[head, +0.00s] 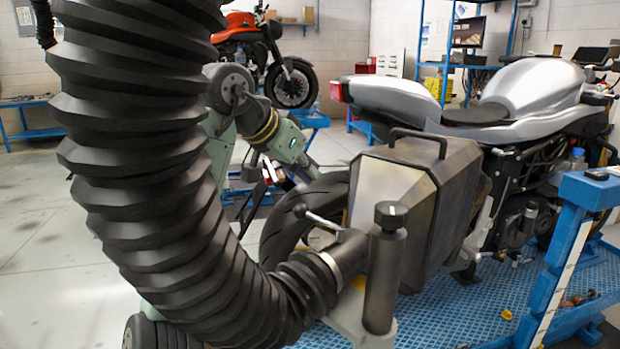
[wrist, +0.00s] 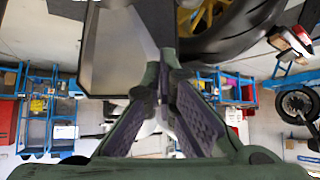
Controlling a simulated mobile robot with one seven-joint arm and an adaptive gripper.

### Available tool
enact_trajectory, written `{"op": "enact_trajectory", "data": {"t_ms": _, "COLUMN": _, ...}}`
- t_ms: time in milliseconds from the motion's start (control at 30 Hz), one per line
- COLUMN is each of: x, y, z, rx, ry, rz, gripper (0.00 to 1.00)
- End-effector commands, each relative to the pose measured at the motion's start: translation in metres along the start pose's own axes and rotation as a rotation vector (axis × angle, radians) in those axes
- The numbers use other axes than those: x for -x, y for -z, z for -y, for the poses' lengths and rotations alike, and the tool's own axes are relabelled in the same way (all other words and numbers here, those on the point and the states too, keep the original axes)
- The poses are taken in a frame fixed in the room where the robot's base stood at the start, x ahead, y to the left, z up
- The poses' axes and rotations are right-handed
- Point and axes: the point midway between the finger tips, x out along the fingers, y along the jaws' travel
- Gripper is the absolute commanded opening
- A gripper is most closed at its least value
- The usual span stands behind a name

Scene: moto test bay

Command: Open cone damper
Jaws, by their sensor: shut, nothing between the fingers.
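The exhaust cone (head: 380,195) is a box-like metal hood with a black top handle (head: 418,136), behind the silver motorcycle. The damper lever (head: 322,222), a short metal rod with a black ball knob (head: 300,211), stands out from the metal pipe (head: 345,252) between cone and hose. My gripper (head: 312,172) is behind the cone's left side, partly hidden, above the rear tyre and apart from the lever. In the wrist view my gripper (wrist: 165,75) is shut and empty, its tips near the cone's grey wall (wrist: 120,50). The lever cannot be made out there.
A thick black corrugated hose (head: 140,170) fills the left foreground. A dark upright post with a knob (head: 384,270) stands right of the pipe. The rear tyre (head: 285,225) is below my gripper. A blue lift frame (head: 565,235) stands right. Floor at left is clear.

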Motion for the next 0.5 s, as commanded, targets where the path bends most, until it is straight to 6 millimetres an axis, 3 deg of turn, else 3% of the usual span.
{"op": "enact_trajectory", "data": {"t_ms": 400, "x": -0.085, "y": 0.001, "z": -0.001, "rx": 0.001, "ry": -0.003, "rz": 0.001, "gripper": 0.00}}
{"op": "enact_trajectory", "data": {"t_ms": 500, "x": -0.073, "y": -0.016, "z": 0.001, "rx": 0.002, "ry": 0.002, "rz": -0.001, "gripper": 0.00}}
